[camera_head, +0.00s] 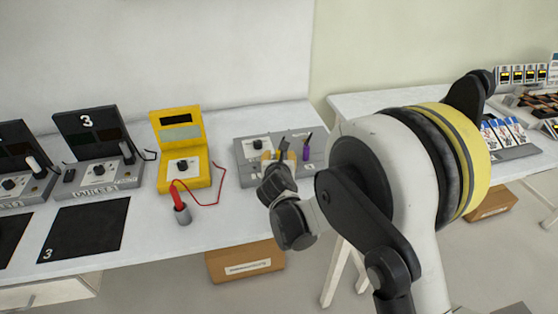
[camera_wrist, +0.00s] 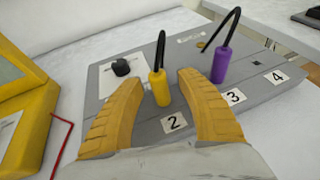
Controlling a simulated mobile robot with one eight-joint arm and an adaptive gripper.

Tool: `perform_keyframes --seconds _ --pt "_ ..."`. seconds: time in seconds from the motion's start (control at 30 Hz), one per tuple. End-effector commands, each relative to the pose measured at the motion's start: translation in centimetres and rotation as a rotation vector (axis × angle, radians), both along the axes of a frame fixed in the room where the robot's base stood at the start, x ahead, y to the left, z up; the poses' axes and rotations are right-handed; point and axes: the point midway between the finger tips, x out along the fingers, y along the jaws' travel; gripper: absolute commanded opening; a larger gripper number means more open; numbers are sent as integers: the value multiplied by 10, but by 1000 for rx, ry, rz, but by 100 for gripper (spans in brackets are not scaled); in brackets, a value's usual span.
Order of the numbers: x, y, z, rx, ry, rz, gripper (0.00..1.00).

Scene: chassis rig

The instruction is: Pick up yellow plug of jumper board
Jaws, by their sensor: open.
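The jumper board (camera_wrist: 103,58) is a grey panel lying on the white table, with labels 2, 3 and 4 in the wrist view. It also shows in the head view (camera_head: 245,150), partly hidden by my arm. The yellow plug (camera_wrist: 159,88) stands upright on the board near label 2, with a black cable from its top. My gripper (camera_wrist: 152,78) is open, with its yellow fingers on either side of the yellow plug. I cannot tell whether either finger touches it. A purple plug (camera_wrist: 220,65) stands to the right, outside the right finger.
A yellow meter (camera_head: 180,130) with a red lead and a red probe (camera_head: 176,195) in a grey holder stands left of the board. Dark numbered panels (camera_head: 87,135) stand further left. A second table (camera_head: 365,103) is at the right.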

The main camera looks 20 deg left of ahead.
Motion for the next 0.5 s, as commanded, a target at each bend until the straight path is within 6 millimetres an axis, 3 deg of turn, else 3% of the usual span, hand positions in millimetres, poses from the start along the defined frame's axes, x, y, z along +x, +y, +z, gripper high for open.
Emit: perform_keyframes --seconds 0.13,0.27,0.3,0.5 --pt "0 0 1 0 0 0 43" --pt "-1 0 1 1 0 0 3" --pt "-1 0 1 1 0 0 0" --pt "-1 0 1 1 0 0 0"
